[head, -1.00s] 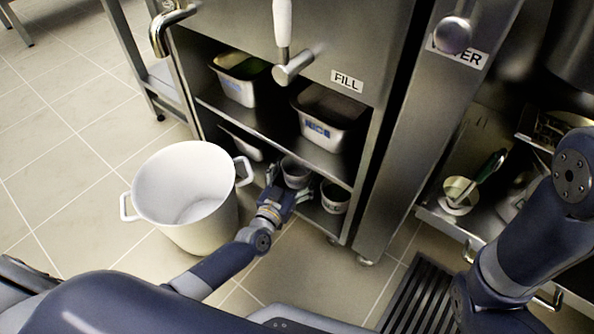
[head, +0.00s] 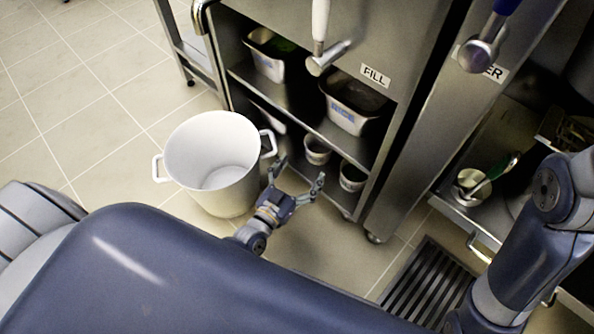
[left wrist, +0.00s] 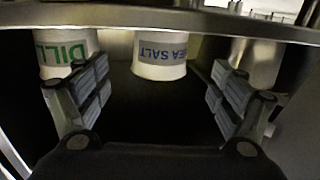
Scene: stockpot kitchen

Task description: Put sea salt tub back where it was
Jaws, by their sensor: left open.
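The sea salt tub (left wrist: 160,55), white with a blue-lettered label, is in the cabinet, between and beyond my open fingers in the left wrist view. In the head view it appears to be the small tub (head: 317,151) on the bottom shelf. My left gripper (head: 298,178) is open and empty just in front of that shelf, apart from the tub; its fingers also show in the left wrist view (left wrist: 158,95). A white tub marked DILL (left wrist: 62,55) stands to one side of the sea salt tub. My right gripper is not in view.
A large white pot (head: 212,165) stands on the floor left of my left gripper. The upper shelf holds metal pans (head: 352,108). Another small tub (head: 352,178) is on the bottom shelf. A floor grate (head: 425,285) lies at right.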

